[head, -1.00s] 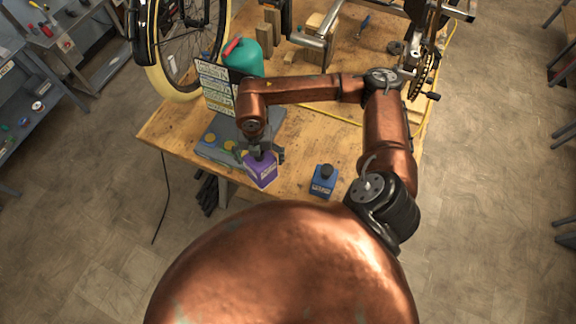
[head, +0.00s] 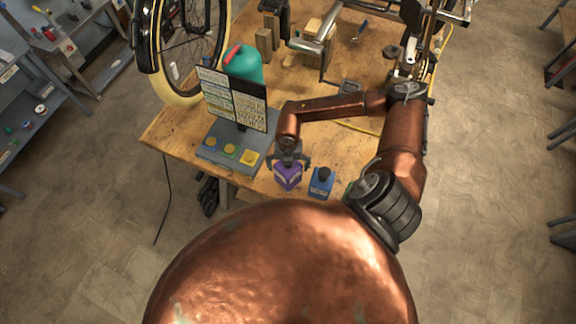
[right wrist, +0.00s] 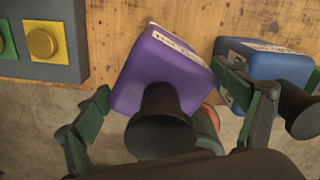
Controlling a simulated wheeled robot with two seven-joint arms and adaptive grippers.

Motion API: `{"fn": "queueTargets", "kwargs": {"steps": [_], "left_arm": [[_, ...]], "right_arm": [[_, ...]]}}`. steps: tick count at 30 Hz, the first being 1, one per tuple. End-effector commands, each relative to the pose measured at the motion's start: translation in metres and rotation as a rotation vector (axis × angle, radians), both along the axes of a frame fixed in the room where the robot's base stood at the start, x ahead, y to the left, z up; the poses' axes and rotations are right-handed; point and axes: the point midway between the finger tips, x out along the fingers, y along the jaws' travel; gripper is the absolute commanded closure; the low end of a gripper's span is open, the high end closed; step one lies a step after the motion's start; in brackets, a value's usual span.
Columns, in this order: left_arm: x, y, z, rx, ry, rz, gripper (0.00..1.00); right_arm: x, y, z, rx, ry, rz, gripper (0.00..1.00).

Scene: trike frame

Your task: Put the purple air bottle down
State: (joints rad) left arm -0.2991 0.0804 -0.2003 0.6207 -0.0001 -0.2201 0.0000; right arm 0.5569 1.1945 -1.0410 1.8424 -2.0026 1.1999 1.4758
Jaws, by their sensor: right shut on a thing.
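The purple air bottle (head: 288,177) has a black cap and is near the front edge of the wooden bench (head: 180,120). My right gripper (head: 288,161) is shut on it, with one finger on each side of its body. In the right wrist view the purple bottle (right wrist: 163,72) sits between the fingers (right wrist: 165,88), turned a little. I cannot tell whether its base touches the bench. A blue bottle (head: 321,183) with a dark cap stands close to its right. My left gripper is not in view.
A grey panel with yellow buttons (head: 230,152) and a printed board (head: 232,97) stands left of the purple bottle. A teal bottle (head: 245,66) is behind the board. A wheel (head: 185,50) and frame parts are further back. Bare wood lies behind the bottles.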

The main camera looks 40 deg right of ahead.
Motion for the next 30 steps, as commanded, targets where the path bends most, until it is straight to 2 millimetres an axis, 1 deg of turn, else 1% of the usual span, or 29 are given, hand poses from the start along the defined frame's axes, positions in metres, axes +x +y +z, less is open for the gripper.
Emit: {"fn": "queueTargets", "kwargs": {"steps": [7,11,12,15,16,25,27,30], "left_arm": [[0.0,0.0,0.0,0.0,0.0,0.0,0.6],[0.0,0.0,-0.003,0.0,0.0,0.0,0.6],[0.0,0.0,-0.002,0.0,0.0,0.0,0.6],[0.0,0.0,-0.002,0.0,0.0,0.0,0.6],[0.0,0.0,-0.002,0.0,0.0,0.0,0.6],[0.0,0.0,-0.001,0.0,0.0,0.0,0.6],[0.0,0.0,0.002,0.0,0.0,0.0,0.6],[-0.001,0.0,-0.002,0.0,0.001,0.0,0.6]], "right_arm": [[0.001,0.0,-0.002,0.0,-0.003,0.001,0.64],[0.001,0.0,-0.006,0.001,-0.002,0.0,0.64],[0.001,0.0,-0.006,0.0,-0.001,0.0,0.09],[0.001,0.0,-0.005,0.0,-0.001,0.0,0.02],[0.001,0.0,-0.005,0.0,-0.001,0.0,0.0],[0.001,0.0,-0.004,0.0,-0.001,0.0,0.0],[0.001,0.0,0.0,-0.001,-0.002,0.0,0.0],[0.002,0.0,0.009,0.001,-0.003,0.0,0.0]]}}
